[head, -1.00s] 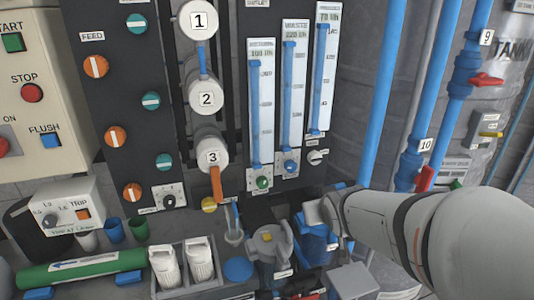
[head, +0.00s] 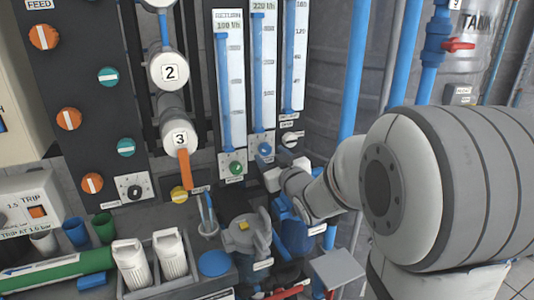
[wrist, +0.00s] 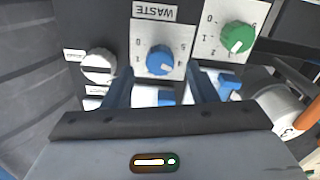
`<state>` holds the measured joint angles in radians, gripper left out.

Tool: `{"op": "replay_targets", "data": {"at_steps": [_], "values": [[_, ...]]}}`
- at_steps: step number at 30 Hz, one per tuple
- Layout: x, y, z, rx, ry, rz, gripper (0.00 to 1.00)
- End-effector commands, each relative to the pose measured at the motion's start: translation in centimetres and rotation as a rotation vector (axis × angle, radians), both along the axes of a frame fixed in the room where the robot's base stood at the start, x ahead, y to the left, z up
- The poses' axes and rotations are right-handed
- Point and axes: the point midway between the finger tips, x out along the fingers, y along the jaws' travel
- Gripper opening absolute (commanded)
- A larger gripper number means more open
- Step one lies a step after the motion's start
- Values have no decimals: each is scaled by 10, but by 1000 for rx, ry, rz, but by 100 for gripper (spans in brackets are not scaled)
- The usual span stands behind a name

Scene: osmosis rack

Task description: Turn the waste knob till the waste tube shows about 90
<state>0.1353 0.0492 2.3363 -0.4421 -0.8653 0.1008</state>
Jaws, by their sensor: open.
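The waste knob is blue (wrist: 160,60) under an upside-down WASTE label in the wrist view. A heading of about 220 l/h shows there; I cannot read the level. My gripper (wrist: 161,80) is open, with one finger on each side of the blue knob in the picture. I cannot tell whether the fingertips reach around it. In the head view my gripper (head: 283,175) is just below the knob row.
A green knob (wrist: 237,37) and a white knob (wrist: 98,66) flank the blue one closely. A grey valve body (head: 244,235) and blue pipework (head: 292,235) stand below the panel. An orange handle (head: 185,170) hangs at left. A large blue pipe (head: 353,70) rises at right.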

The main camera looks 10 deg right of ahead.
Motion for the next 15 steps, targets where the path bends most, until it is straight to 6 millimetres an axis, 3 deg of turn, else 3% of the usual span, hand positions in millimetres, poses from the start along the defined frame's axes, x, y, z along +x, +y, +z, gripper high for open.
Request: {"op": "replay_targets", "data": {"at_steps": [6,15], "values": [[26,6,0,-1,0,0,52],[31,6,0,-1,1,-1,52]]}}
